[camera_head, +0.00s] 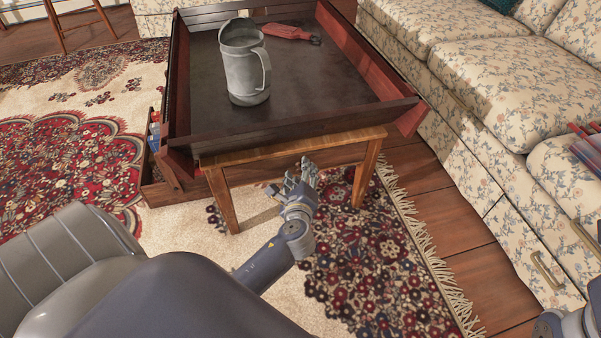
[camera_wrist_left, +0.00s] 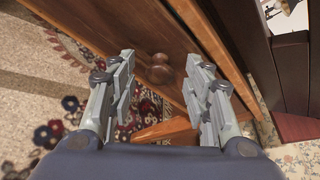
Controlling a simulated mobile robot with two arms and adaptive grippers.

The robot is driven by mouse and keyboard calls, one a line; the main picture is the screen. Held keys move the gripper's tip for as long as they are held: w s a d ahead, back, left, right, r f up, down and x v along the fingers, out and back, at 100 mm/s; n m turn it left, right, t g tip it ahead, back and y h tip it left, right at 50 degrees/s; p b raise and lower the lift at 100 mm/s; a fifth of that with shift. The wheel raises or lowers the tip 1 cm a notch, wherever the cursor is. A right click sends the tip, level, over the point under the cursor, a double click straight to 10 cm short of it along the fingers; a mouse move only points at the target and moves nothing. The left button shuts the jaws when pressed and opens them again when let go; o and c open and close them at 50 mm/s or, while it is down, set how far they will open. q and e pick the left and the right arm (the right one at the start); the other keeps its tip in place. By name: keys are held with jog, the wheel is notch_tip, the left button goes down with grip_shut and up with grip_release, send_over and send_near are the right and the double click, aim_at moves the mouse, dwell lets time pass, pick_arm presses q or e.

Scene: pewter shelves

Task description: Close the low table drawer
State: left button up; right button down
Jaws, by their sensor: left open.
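The low table (camera_head: 290,158) is wooden, with a dark tray-like top. At its left side an open drawer (camera_head: 163,190) sticks out, with small things inside. My left gripper (camera_head: 306,172) is in front of the table's near end, between its two legs. In the left wrist view the left gripper (camera_wrist_left: 160,92) is open and empty. A wooden panel (camera_wrist_left: 105,30) with a round knob (camera_wrist_left: 158,70) shows beyond and between its fingers; I cannot tell whether they touch it. In the head view the gripper hides part of the near end.
A metal pitcher (camera_head: 246,75) and a red-handled tool (camera_head: 289,32) are on the tabletop. A flowered sofa (camera_head: 480,75) stands along the right. Patterned rugs cover much of the floor. A grey seat (camera_head: 75,255) is at lower left. Part of my right arm shows at lower right.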

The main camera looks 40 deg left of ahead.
pick_arm(q)
jog(key=v, duration=1.1)
jog(key=shift+d, duration=0.15)
